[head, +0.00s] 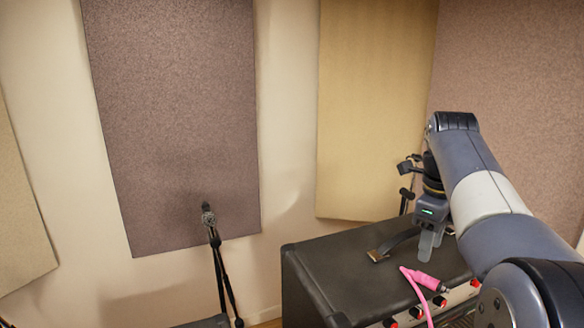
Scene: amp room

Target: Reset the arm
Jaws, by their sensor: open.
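My gripper (429,251) is at the right in the head view, at the end of my grey and white arm. It points down over the top of a black amplifier (325,272). The gripper is open and nothing shows between its fingers. A pink plug (422,279) with a pink cable lies on the amplifier just below and in front of the fingertips. The plug looks apart from the fingers. My arm hides part of the amplifier's right side.
The amplifier has a strap handle (391,246) on top and red knobs (417,312) along its front panel. A microphone (208,216) on a black stand is left of it. Acoustic panels (175,110) cover the walls behind.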

